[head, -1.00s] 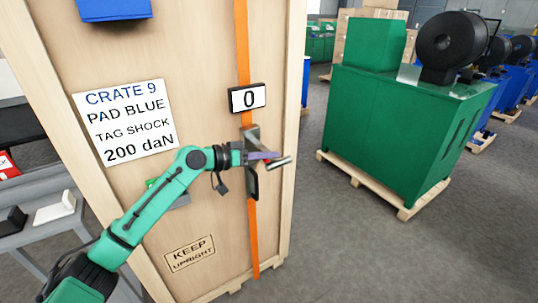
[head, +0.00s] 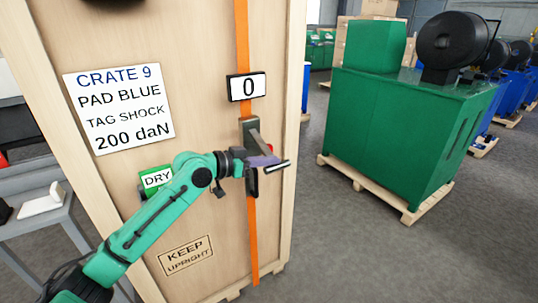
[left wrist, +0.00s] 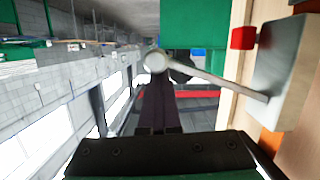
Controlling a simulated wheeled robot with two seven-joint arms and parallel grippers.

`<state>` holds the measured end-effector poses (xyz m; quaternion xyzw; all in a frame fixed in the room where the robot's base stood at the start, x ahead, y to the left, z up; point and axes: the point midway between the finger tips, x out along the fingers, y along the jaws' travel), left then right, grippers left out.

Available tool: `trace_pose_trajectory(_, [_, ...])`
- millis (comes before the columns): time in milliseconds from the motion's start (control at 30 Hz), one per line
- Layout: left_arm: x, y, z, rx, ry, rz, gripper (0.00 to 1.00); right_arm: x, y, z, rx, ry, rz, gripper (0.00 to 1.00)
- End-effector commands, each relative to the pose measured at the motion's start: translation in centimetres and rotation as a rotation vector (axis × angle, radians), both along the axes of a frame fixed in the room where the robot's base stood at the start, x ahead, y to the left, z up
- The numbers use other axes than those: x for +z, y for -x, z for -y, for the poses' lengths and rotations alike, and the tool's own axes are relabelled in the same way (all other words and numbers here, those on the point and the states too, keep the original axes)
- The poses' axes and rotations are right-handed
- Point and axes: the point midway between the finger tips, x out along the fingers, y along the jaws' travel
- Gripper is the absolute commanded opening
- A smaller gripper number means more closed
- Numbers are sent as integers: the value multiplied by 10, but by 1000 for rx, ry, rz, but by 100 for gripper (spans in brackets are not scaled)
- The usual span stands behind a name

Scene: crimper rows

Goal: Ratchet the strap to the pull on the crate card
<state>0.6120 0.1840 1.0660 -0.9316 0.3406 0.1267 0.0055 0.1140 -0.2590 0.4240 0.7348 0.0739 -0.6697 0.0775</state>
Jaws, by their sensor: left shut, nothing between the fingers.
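The crate card (head: 118,107) reads CRATE 9, PAD BLUE, TAG SHOCK, 200 daN. An orange strap (head: 253,235) runs down the wooden crate (head: 190,55). The display (head: 247,87) on it reads 0. Below the display is the ratchet (head: 249,127), its lever (head: 279,167) sticking out from the crate; the ratchet body (left wrist: 287,70) and lever (left wrist: 215,82) also show in the left wrist view. My left gripper (head: 267,161) is shut and empty at the lever's outer end; its fingers (left wrist: 158,90) lie beside the lever's round end. Whether they touch is unclear. My right gripper is out of view.
A green DRY tag (head: 155,180) sits on the crate, partly behind my left arm. KEEP UPRIGHT (head: 187,255) is marked lower down. A grey table (head: 40,222) stands at left. A green machine (head: 405,115) stands on a pallet at right, with open floor before it.

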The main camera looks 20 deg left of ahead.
Motion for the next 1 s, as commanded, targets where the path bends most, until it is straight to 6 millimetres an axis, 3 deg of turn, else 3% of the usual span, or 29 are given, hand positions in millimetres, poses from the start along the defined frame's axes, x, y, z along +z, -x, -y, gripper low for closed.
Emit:
trace_pose_trajectory(33, [-17, 0, 0, -3, -34, 21, 0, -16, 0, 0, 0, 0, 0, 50])
trace_pose_trajectory(400, [-49, -4, -6, -2, -243, 192, 0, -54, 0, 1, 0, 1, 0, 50])
trace_pose_trajectory(1000, [-58, -7, -9, -2, -331, 263, 0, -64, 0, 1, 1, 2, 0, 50])
